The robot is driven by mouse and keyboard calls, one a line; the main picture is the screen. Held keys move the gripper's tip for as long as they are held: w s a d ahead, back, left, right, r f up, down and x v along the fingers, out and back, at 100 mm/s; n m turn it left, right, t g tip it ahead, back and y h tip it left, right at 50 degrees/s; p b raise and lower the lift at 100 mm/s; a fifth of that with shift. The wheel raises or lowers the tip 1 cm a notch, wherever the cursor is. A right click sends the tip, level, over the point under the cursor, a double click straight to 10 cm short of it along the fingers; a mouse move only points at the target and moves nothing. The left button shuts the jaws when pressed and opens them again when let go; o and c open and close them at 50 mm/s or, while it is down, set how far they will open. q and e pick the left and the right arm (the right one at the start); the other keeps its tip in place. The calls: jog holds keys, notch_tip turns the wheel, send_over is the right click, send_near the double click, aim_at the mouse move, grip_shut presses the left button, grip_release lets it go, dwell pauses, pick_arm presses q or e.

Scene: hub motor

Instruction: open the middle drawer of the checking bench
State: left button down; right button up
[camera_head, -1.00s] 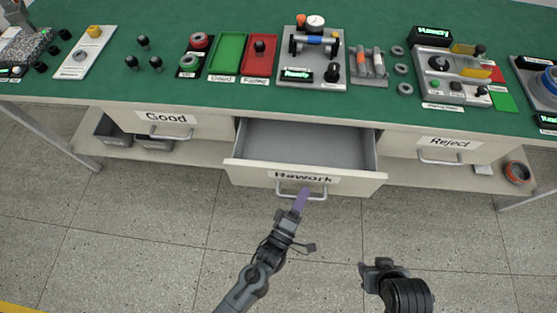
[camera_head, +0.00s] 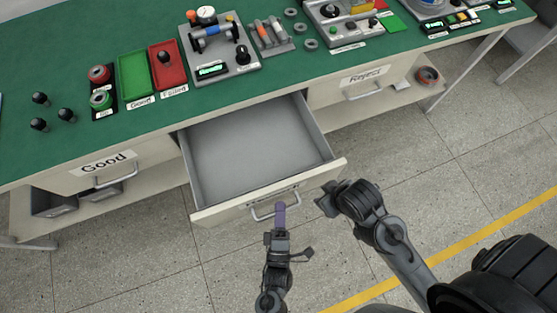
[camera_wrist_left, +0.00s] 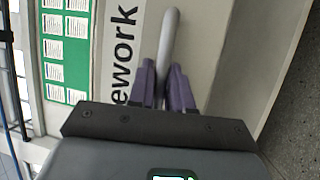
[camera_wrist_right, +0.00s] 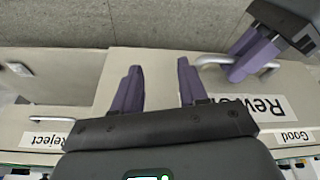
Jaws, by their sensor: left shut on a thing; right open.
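The middle drawer (camera_head: 250,155) of the checking bench, labelled Rework, is pulled well out in the head view, and its grey inside is empty. Its bar handle (camera_head: 264,212) is on the front panel. My left gripper (camera_head: 280,212) is shut on the handle; the left wrist view shows its purple fingers (camera_wrist_left: 168,88) on either side of the bar (camera_wrist_left: 170,45). My right gripper (camera_wrist_right: 158,85) is open and empty, with its purple fingers apart in front of the drawer panel in the right wrist view. In the head view it hangs beside the drawer's right front corner.
The Good drawer (camera_head: 105,168) and the Reject drawer (camera_head: 365,82) are shut on either side. The green bench top (camera_head: 60,160) carries trays, fixtures and knobs. A lower shelf (camera_head: 405,97) runs under the drawers. The floor (camera_head: 440,180) in front is clear.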

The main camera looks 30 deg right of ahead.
pick_arm(q)
jog(key=c, duration=1.4)
grip_release()
jog(key=p+v, duration=0.2)
jog(key=v, duration=0.8)
jog(key=shift+s+a, duration=0.2)
jog(key=shift+s, duration=0.1)
jog(key=shift+f, duration=0.1)
